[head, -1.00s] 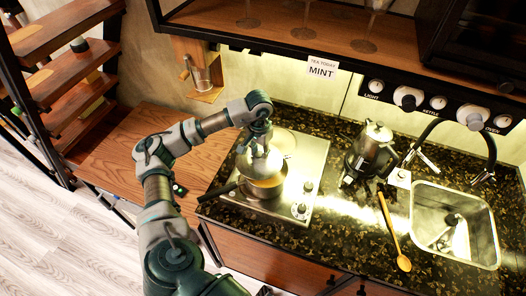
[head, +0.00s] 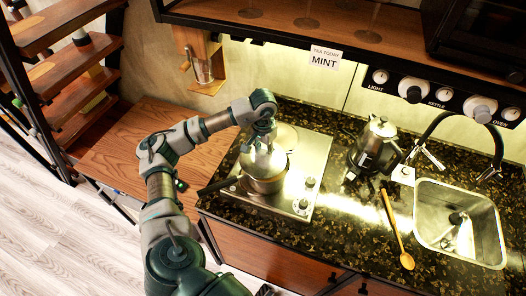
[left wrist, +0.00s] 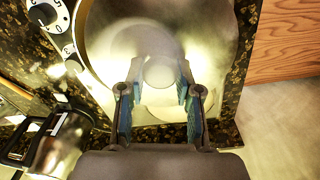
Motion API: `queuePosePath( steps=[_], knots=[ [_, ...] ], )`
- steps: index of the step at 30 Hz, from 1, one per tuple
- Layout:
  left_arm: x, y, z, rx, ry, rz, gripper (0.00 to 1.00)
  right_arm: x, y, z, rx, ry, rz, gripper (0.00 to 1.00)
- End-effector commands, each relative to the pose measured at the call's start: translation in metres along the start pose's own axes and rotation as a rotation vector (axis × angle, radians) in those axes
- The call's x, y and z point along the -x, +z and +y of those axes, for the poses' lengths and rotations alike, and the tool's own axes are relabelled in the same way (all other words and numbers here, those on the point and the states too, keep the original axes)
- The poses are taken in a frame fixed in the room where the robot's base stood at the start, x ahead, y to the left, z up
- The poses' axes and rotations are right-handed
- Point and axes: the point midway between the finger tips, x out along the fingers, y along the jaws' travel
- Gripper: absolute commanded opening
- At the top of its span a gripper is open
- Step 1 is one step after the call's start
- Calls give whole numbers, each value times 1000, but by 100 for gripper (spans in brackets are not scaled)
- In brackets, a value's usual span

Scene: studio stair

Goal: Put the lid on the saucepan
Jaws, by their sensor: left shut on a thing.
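The steel saucepan (head: 266,185) stands on the hob in the head view, its dark handle (head: 217,185) pointing left. The metal lid (head: 257,161) is over the saucepan's mouth and looks level with its rim; whether it touches all round cannot be told. My left gripper (head: 263,143) is above the lid, shut on its knob. In the left wrist view, the two fingers of the left gripper (left wrist: 157,80) sit on either side of the round pale knob (left wrist: 160,71), with the shiny lid (left wrist: 120,40) beyond. The saucepan's inside is hidden. My right gripper is not in view.
The steel hob (head: 310,165) has knobs at its front right. A kettle (head: 375,145) stands right of it, with a wooden spoon (head: 396,228) and a sink (head: 459,222) further right. A wooden surface (head: 125,150) lies left. A shelf (head: 300,22) overhangs the counter.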

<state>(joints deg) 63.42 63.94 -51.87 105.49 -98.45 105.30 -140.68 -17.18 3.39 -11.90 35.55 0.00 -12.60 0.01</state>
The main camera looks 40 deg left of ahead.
Motion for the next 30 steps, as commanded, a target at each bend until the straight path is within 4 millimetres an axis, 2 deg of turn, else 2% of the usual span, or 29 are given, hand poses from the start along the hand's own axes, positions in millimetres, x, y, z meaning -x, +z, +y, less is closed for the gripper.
queuePosePath(
  steps=[1, 5, 10, 11, 14, 17, 25, 30],
  knots=[
    [-8, 3, 4, -5, -6, -18, 0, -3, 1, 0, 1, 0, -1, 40],
    [-9, 4, 8, -6, -7, -20, 0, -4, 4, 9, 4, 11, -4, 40],
    [-10, 3, 2, -6, -1, -19, 0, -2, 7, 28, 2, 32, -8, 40],
    [-10, 3, 1, -6, 1, -19, 38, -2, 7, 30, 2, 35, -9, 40],
    [-10, 4, -2, -4, 3, -17, 62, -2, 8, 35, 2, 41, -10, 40],
    [-10, 3, -5, -3, 6, -16, 62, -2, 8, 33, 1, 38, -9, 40],
    [-9, 3, -1, -4, 1, -15, 62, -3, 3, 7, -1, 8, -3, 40],
    [-6, 3, 4, -4, -3, -12, 62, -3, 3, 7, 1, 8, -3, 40]
  ],
)
